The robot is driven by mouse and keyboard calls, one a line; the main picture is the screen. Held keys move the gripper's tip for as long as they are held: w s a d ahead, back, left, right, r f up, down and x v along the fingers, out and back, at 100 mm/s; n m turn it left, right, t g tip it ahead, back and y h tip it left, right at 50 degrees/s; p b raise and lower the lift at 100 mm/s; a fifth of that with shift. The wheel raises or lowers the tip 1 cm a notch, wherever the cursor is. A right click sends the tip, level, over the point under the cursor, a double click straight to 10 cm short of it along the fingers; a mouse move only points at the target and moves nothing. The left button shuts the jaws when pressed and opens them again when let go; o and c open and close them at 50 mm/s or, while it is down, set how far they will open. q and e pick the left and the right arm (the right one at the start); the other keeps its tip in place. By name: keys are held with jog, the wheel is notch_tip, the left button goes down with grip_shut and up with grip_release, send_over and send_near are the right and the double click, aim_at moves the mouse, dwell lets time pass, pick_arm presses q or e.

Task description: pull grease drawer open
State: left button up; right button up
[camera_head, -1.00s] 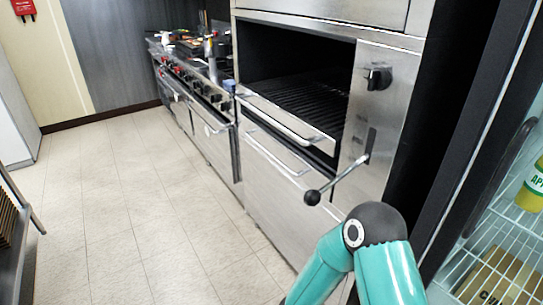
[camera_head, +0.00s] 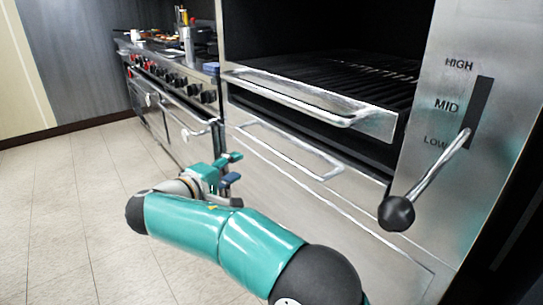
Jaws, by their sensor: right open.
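The broiler's lower steel front, which seems to be the grease drawer (camera_head: 262,172), is below the dark grill opening. It looks closed. Its bar handle (camera_head: 290,150) runs across its top edge. My right gripper (camera_head: 234,168) is open and empty, left of the handle and in front of the drawer's left end in the picture. It appears apart from the handle, though the depth gap is hard to judge. My left gripper is out of view.
Above is the grill rack (camera_head: 345,80) with its own bar handle (camera_head: 310,98). A ball-ended lever (camera_head: 397,212) sticks out from the panel marked HIGH, MID, LOW. A range (camera_head: 172,85) stands further left. The tiled floor (camera_head: 70,210) is clear.

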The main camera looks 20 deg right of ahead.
aim_at(269, 151)
jog(key=p+x, duration=0.3)
jog(key=x, duration=0.4)
jog(key=p+x, duration=0.2)
jog(key=x, duration=0.6)
jog(key=shift+s+d+p, duration=0.1)
jog(key=shift+d+p, duration=0.3)
jog(key=shift+w+d+f, duration=0.3)
jog(key=shift+w+d, duration=0.15)
grip_shut()
jog(key=shift+f, duration=0.1)
